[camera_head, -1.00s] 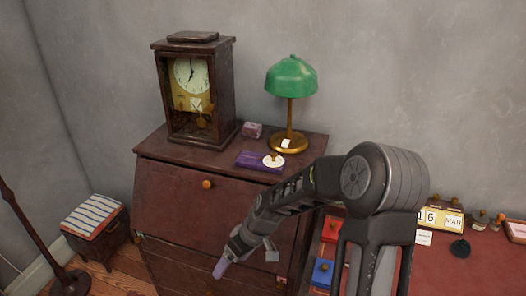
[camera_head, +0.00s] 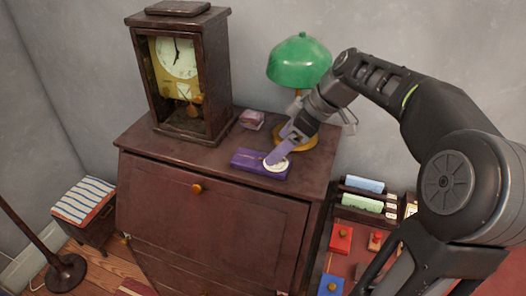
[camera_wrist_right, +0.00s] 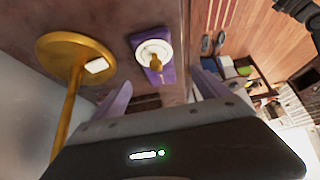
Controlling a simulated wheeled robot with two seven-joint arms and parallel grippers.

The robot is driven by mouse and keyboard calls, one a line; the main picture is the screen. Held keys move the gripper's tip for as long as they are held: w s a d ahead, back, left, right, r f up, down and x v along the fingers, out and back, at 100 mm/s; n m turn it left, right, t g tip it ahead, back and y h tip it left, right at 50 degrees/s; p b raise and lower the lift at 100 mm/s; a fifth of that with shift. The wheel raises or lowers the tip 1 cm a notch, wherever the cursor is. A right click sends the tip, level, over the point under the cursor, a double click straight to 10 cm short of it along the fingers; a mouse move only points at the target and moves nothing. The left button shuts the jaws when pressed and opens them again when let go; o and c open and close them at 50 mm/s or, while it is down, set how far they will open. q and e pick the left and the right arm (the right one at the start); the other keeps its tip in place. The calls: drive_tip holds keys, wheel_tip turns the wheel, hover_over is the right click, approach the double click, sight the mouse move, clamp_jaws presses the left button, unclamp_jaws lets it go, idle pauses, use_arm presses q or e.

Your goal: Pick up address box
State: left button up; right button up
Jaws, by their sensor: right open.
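No box has a readable label. A flat purple box (camera_head: 247,158) lies on top of the dark wooden cabinet (camera_head: 190,218); a white disc (camera_head: 276,168) with a brass knob is at its right end. The box (camera_wrist_right: 168,76) and disc (camera_wrist_right: 143,47) also show in the right wrist view, ahead of the fingers. A small pinkish-purple box (camera_head: 252,119) sits further back. My right gripper (camera_head: 279,156) is open, its purple fingers pointing down at the disc end; I cannot tell if they touch. In the wrist view the right gripper (camera_wrist_right: 160,88) looks empty.
The green lamp (camera_head: 299,60) stands close behind my right gripper; its brass base (camera_wrist_right: 60,45) is beside the fingers in the wrist view. A wooden clock (camera_head: 180,75) stands on the cabinet's left. A red-topped desk with red (camera_head: 341,238) and blue (camera_head: 330,286) boxes is at right.

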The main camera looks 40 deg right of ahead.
sight(261, 160)
drive_tip(key=shift+w+d, duration=0.1)
drive_tip(key=shift+w, duration=0.05)
drive_tip(key=shift+s+r, duration=0.1)
drive_tip(key=shift+s, duration=0.15)
drive_tip(key=shift+x, duration=1.45)
drive_tip(key=shift+w+p, duration=0.2)
drive_tip(key=shift+p, duration=0.25)
drive_tip(key=p+x, duration=0.1)
drive_tip(key=x, duration=0.3)
drive_tip(key=shift+w+p, duration=0.25)
drive_tip(key=shift+p, duration=0.05)
drive_tip(key=shift+w+f, duration=0.1)
drive_tip(key=shift+f, duration=0.3)
